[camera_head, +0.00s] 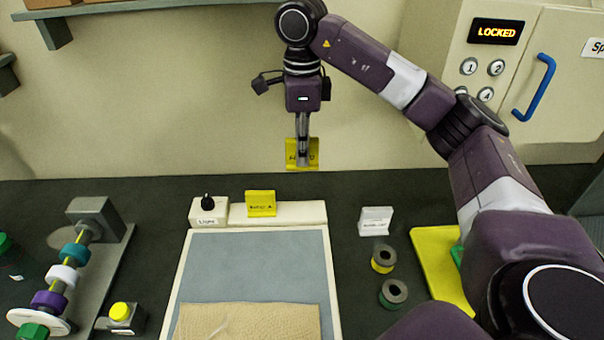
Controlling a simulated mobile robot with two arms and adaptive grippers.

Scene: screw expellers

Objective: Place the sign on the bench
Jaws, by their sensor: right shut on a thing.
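My right gripper (303,157) hangs from the arm that comes in from the right, fingers pointing down. It is shut on a small yellow sign (313,158) with dark lettering, partly hidden behind the fingers. In the picture the sign appears in front of the pale wall, above the back edge of the dark green bench (345,190). A second yellow sign (261,204) stands on the raised back ledge of a light panel. A white sign (375,220) stands on the bench to the right. My left gripper does not show.
The panel (335,300) carries a tan cloth (250,322) and a switch box (209,211). A shaft with coloured rings (62,275) stands left. Two spools (384,258) and a yellow mat (436,262) lie right. A cabinet marked LOCKED (452,50) is behind.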

